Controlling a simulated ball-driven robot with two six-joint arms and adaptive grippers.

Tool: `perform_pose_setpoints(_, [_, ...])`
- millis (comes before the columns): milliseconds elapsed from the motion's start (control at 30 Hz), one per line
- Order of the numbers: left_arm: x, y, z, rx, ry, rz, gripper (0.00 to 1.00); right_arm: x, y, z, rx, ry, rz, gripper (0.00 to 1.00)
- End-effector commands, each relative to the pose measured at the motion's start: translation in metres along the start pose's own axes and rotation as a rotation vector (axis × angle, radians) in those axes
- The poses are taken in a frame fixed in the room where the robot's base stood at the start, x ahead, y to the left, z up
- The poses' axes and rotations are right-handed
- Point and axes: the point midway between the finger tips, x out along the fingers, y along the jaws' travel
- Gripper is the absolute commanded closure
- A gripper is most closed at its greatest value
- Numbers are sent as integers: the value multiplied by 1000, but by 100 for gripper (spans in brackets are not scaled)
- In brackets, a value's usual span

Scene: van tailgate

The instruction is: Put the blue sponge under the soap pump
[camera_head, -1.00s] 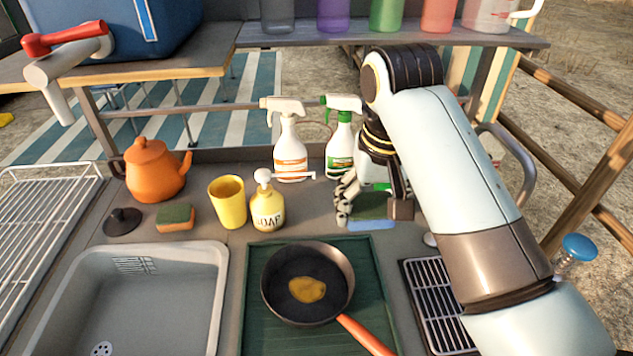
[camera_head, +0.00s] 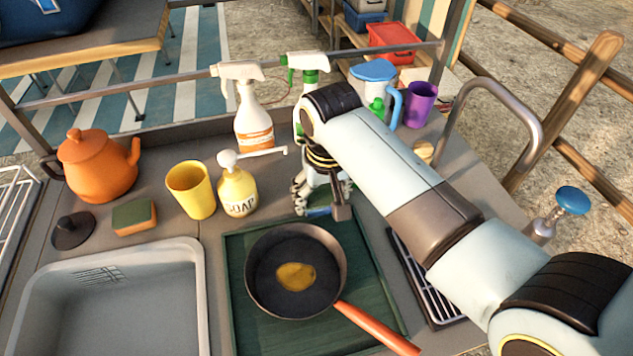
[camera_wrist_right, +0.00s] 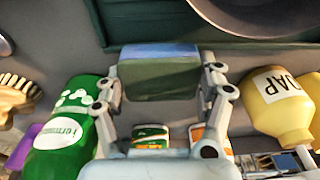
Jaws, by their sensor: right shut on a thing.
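The blue sponge (camera_head: 318,211), blue with a dark green layer, is held by my right gripper (camera_head: 322,203) behind the frying pan. In the right wrist view the sponge (camera_wrist_right: 160,70) sits between the two fingers of my right gripper (camera_wrist_right: 163,80). The soap pump (camera_head: 238,193), a yellow bottle with a white head, stands upright to the left of the gripper, with a gap between them. Its spout points right, towards the gripper. The soap pump also shows at the right of the wrist view (camera_wrist_right: 280,105). My left gripper is not in view.
A yellow cup (camera_head: 192,190) stands just left of the pump, and a white spray bottle (camera_head: 251,115) behind it. A pan (camera_head: 296,272) rests on a green mat (camera_head: 238,330) in front. An orange-and-green sponge (camera_head: 134,216) lies farther left. Bare counter shows between pump and gripper.

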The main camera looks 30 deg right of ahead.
Motion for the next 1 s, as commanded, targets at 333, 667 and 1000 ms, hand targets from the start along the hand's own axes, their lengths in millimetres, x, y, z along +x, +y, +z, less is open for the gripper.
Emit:
perform_pose_setpoints(333, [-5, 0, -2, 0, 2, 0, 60, 10, 0, -42, 0, -1, 1, 40])
perform_pose_setpoints(667, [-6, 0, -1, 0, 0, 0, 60, 21, 0, -37, 0, 1, 0, 40])
perform_pose_setpoints(1000, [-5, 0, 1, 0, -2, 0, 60, 24, 0, -37, 0, 1, 0, 5])
